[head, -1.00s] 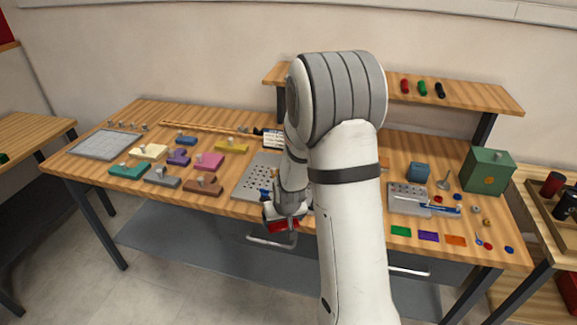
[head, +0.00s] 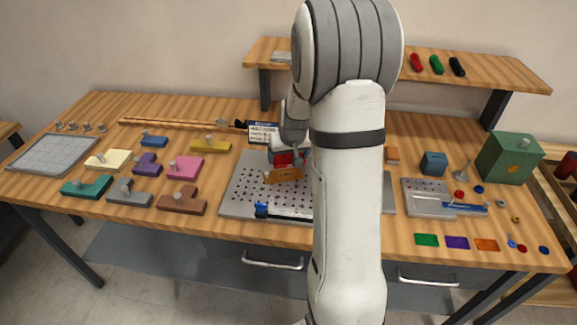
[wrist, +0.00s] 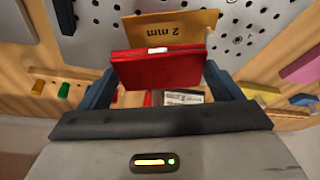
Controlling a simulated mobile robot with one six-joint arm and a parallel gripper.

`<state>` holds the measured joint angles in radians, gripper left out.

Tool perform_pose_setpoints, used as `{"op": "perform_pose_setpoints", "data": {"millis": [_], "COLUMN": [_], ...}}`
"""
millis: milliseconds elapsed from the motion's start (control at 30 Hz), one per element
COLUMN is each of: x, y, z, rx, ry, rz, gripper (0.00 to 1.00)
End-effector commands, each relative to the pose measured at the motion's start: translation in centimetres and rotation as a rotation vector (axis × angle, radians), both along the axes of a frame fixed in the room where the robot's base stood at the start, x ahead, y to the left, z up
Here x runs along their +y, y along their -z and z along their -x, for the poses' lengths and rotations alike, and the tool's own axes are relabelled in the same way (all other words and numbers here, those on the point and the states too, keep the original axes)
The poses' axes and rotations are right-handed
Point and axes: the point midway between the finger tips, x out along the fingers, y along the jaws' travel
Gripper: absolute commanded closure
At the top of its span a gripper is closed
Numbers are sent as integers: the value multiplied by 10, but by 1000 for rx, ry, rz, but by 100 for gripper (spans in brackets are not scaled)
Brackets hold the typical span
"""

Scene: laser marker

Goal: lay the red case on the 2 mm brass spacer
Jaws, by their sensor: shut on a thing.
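My gripper (wrist: 160,72) is shut on the red case (wrist: 150,68), with a dark blue finger at each side of it. The case has a small white patch on its edge. The brass spacer (wrist: 185,24), marked "2 mm", shows just beyond the case in the wrist view. The case partly covers it, and I cannot tell whether the two touch. In the head view the red case (head: 283,158) is just behind the spacer (head: 285,176), above the perforated grey plate (head: 240,195). My arm hides the plate's right part.
A blue clamp-like part (head: 261,209) is at the plate's front edge. A small sign (head: 263,133) stands behind the plate. Coloured blocks with knobs, such as the pink one (head: 186,167), lie to the left. A grey tray (head: 425,204) and a green box (head: 508,157) are on the right.

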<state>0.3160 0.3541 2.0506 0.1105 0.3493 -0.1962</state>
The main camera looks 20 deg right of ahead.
Motion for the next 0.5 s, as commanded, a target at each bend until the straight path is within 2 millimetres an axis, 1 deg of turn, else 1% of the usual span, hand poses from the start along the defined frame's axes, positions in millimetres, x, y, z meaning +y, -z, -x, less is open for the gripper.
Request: {"op": "perform_pose_setpoints", "data": {"millis": [67,267,400,500], "x": [0,0,0,-1], "y": [10,26,47,53], "z": [1,1,1,0], "rx": [2,2,3,-1], "ry": [0,1,2,1], "rz": [0,-1,-1,1], "gripper": [38,38,38,38]}}
